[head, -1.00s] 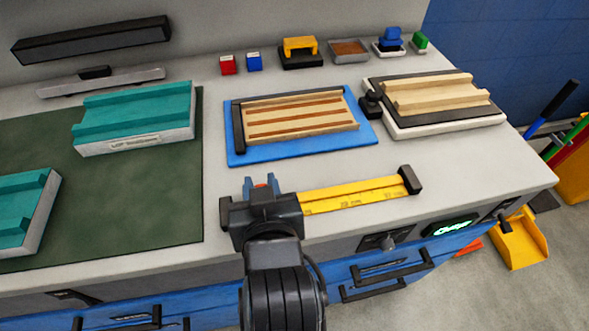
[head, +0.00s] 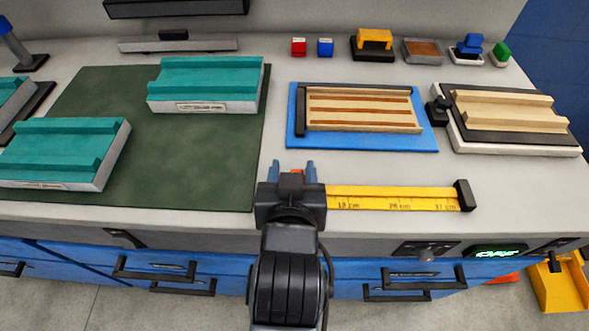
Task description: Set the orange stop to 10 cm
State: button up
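A yellow ruler (head: 395,199) with dark end blocks lies along the front of the bench. Its printed marks are too small to read surely, and its left part is hidden behind my gripper. My gripper (head: 293,171) is over the ruler's left part, with its two blue fingertips spread apart. A bit of the orange stop (head: 297,172) shows between the fingertips, nearer the right one. The rest of the stop is hidden by the gripper body, so I cannot tell its reading or whether a finger touches it.
A blue board (head: 370,145) with a wooden slatted panel lies behind the ruler. A white tray (head: 520,150) with wooden pieces is at the right. Teal panels (head: 205,80) lie on and beside a green mat (head: 190,150). Drawers with black handles (head: 155,270) line the bench front.

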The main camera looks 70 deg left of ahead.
jog(key=v, duration=0.7)
jog(key=shift+s+d+r+b, duration=0.1)
jog(key=shift+s+d+b, duration=0.05)
jog(key=shift+d+b, duration=0.2)
dwell(0.4)
jog(key=w+d+f+m+t+h, duration=0.2)
jog(key=d+f+m+t, duration=0.15)
jog(key=d, duration=0.85)
jog(key=w+d+f+m+t+h, duration=0.25)
jog(key=d+m, duration=0.25)
jog(key=d, duration=0.8)
jog(key=s+d+r+m+t+h, duration=0.2)
jog(key=s+d, duration=0.4)
jog(key=d, duration=0.3)
jog(key=s+d+r+m+t+h, duration=0.1)
jog(key=s+d+r+m+h, duration=0.2)
jog(key=s+d+h, duration=0.3)
jog(key=d+r, duration=0.1)
jog(key=d, duration=0.3)
jog(key=shift+s+r+t, duration=0.25)
jog(key=shift+t, duration=0.15)
